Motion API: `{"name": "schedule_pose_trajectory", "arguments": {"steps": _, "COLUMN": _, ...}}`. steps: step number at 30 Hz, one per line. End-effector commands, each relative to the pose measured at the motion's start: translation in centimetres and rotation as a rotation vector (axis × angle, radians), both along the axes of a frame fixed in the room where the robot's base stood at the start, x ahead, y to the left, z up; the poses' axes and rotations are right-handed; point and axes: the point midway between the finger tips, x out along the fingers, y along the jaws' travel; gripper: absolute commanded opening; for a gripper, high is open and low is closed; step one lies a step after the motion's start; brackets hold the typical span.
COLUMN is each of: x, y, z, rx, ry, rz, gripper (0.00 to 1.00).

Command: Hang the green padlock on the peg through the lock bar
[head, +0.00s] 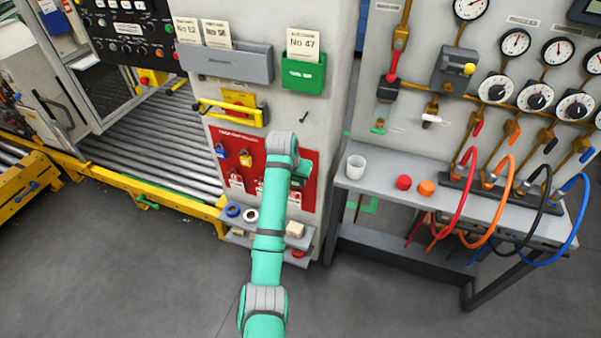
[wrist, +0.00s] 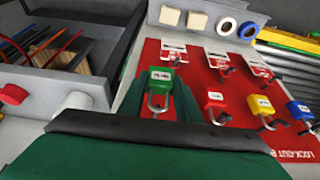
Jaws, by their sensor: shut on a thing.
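The green padlock (wrist: 161,79) sits between the two green fingers of my gripper (wrist: 159,92), which is shut on it in front of the red lock-out board (wrist: 203,85). Its metal shackle points down in the wrist view, which shows the board upside down. In the head view my gripper (head: 300,172) is at the right part of the board, partly hidden by my arm, and the padlock cannot be made out. The yellow lock bar (head: 228,112) is on the grey cabinet above the board, left of my gripper. The peg is too small to tell.
Blue (head: 220,151) and yellow (head: 246,158) padlocks hang on the board; a red padlock (wrist: 214,98) shows in the wrist view. Card holders, grey (head: 228,65) and green (head: 303,74), are above. A low shelf (head: 262,243) holds rolls and blocks. A hose bench (head: 385,180) stands right.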

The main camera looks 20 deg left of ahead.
Motion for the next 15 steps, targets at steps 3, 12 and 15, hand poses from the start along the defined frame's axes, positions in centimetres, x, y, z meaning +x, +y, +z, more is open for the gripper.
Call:
{"name": "schedule_pose_trajectory", "arguments": {"steps": 3, "x": 0.8, "y": 0.0, "z": 0.0, "rx": 0.0, "ry": -0.001, "rz": 0.001, "gripper": 0.07}}
{"name": "schedule_pose_trajectory", "arguments": {"steps": 12, "x": 3.9, "y": -0.1, "z": 0.1, "rx": 0.0, "ry": 0.0, "rz": 0.0, "gripper": 0.07}}
{"name": "schedule_pose_trajectory", "arguments": {"steps": 15, "x": 4.4, "y": -0.1, "z": -0.7, "rx": -0.002, "ry": 0.001, "rz": 0.001, "gripper": 0.07}}
